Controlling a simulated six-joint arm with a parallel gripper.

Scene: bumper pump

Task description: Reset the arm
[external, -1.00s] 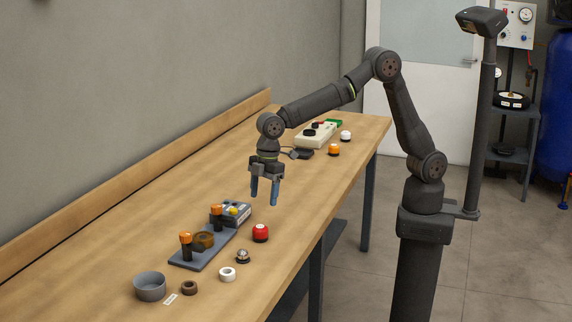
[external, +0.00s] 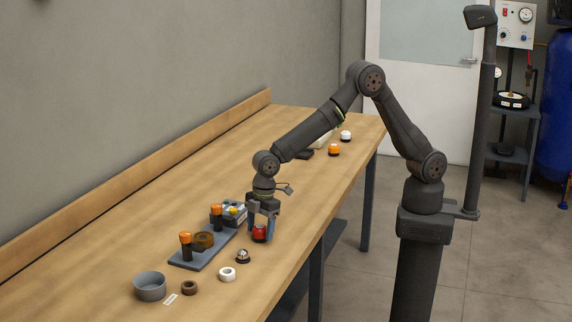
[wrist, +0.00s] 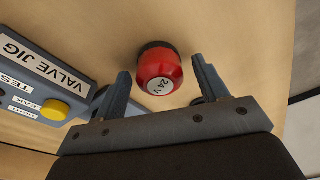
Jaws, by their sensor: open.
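My gripper (external: 261,232) is open and lowered over the red knob-like piece (external: 259,233), with a blue-grey finger on either side of it. In the wrist view the red piece (wrist: 159,70) has a dark base and a round "24V" label, and it stands just past and between the spread fingertips (wrist: 160,78). I cannot tell whether either finger touches it. The valve jig box (wrist: 45,85) with a yellow button lies to the left in the wrist view; it also shows behind the gripper in the external view (external: 234,208).
A grey fixture plate (external: 188,264) with orange-topped clamps lies left of my gripper. A grey bowl (external: 150,287), brown ring (external: 190,288), white ring (external: 227,274) and silver-topped piece (external: 243,256) are nearer the front. An orange piece (external: 334,149) and white piece (external: 346,136) stand farther back.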

